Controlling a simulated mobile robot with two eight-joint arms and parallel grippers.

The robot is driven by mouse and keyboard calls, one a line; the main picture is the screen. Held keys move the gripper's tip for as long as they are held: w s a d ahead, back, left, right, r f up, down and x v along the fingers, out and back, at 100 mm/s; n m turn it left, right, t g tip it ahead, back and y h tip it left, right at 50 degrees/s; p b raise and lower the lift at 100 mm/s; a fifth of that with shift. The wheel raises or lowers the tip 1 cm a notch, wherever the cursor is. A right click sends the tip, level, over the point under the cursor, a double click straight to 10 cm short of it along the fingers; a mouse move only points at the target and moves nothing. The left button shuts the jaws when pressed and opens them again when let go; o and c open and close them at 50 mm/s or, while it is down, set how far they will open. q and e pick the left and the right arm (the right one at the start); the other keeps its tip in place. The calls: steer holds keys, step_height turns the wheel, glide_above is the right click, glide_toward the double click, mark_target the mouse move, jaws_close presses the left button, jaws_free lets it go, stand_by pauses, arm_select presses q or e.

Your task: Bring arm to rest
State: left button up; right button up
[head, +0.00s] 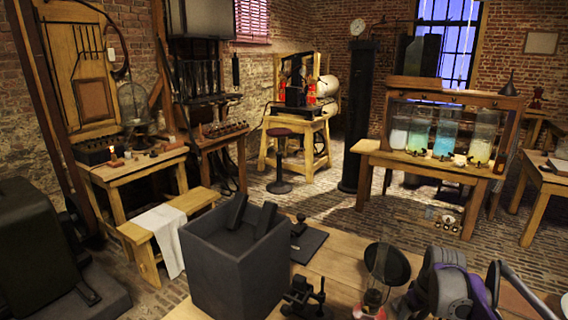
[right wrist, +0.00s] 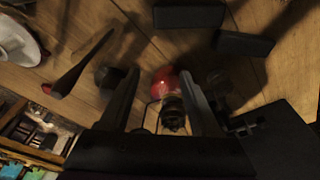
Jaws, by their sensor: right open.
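My right arm comes in at the lower right of the head view, with purple and grey links above the near table; its fingertips cannot be made out there. In the right wrist view my right gripper (right wrist: 160,76) has its two dark fingers spread apart. A red rounded object (right wrist: 164,84) with a dark fitting shows between them; I cannot tell how far below the fingers it is. A red object, perhaps the same one, shows in the head view (head: 372,298) beside the arm. My left gripper is not in view.
A grey open box (head: 215,275) with dark blocks stands on the near wooden table (head: 330,255). A dark clamp-like device (head: 305,295) and a round dark disc (head: 387,262) are close to the arm. Several glass jars (head: 445,135) stand on the far bench (head: 410,160).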

steer(key=s+a+r+m+t+p, duration=0.1)
steer(key=s+a+r+t+p, duration=0.15)
steer(key=s+a, duration=0.95)
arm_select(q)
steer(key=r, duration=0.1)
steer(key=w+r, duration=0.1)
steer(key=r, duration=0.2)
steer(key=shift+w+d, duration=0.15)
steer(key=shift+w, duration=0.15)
arm_select(e)
steer(key=s+a+f+m, duration=0.1)
steer(key=s+a+f, duration=0.1)
steer(key=s, duration=1.1)
steer(key=shift+a+f+t, duration=0.2)
steer(key=shift+f+t, duration=0.15)
steer(key=shift+f, duration=0.5)
steer(key=shift+s, duration=0.15)
